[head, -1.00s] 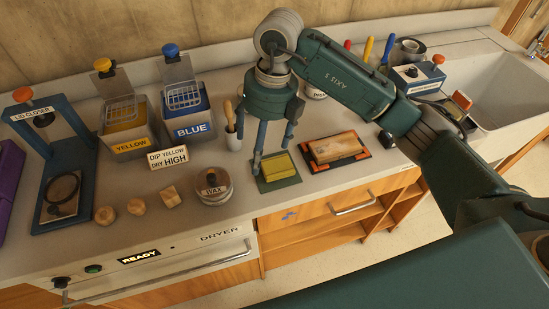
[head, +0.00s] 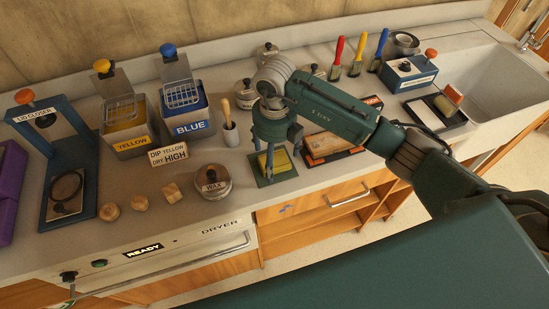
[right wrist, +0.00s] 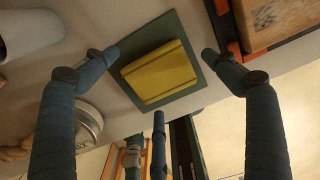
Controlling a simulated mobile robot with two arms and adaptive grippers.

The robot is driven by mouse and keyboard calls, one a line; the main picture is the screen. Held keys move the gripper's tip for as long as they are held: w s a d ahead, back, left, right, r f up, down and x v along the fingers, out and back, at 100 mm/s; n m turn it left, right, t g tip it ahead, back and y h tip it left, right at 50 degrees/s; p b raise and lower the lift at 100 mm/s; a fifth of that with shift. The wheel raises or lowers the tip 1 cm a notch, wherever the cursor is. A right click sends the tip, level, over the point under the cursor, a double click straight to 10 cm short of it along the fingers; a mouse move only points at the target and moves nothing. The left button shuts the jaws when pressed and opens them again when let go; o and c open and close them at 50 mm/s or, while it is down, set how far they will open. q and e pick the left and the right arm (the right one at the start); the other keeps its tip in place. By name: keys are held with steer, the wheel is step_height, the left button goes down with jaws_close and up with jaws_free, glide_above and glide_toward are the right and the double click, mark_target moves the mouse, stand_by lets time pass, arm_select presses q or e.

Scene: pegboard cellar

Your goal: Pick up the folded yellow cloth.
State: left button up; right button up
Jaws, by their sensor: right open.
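The folded yellow cloth (head: 279,160) lies on a dark green mat (head: 287,176) near the front of the counter, partly hidden behind my gripper's fingers. My right gripper (head: 281,163) is over it, pointing down, with its fingers open around the cloth. In the right wrist view the whole yellow cloth (right wrist: 158,72) shows flat on the green mat (right wrist: 184,38), between the spread fingers of the right gripper (right wrist: 160,53). The fingers look apart from the cloth. My left gripper is not in view.
The wax tin (head: 212,183) and a cup with a brush (head: 230,134) are to the left. Yellow (head: 130,127) and blue (head: 190,117) vats stand behind. The sink (head: 500,88) is at far right.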

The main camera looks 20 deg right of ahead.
steer(key=shift+f, duration=0.15)
steer(key=shift+c, duration=0.2)
steer(key=c, duration=1.2)
steer(key=shift+o, duration=0.2)
steer(key=shift+w+r, duration=0.1)
steer(key=shift+r, duration=0.45)
step_height(320, 180, up, 7)
steer(key=b, duration=0.2)
steer(key=shift+r+b, duration=0.1)
steer(key=shift+b, duration=0.2)
step_height(320, 180, up, 12)
